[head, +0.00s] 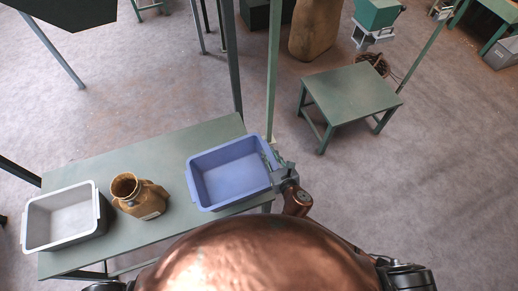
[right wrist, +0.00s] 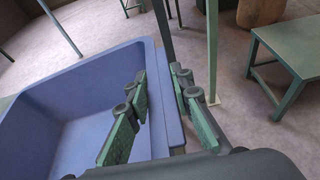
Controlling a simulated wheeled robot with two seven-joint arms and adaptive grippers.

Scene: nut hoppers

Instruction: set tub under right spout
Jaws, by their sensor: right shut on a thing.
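A blue rectangular tub (head: 228,170) is at the right end of the green table (head: 150,158). My right gripper (head: 276,166) is shut on the tub's right wall. In the right wrist view, one finger is inside the blue tub (right wrist: 85,85) and the other outside, with the rim between them. The tub looks empty and about level; I cannot tell whether it rests on the table or is slightly above it. My left gripper is out of view. No spout can be made out.
A white-grey tub (head: 66,215) and a brown jug (head: 138,196) stand on the table to the left. Green posts (head: 273,70) rise behind the blue tub. A small green table (head: 350,92) stands farther right, with open floor between.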

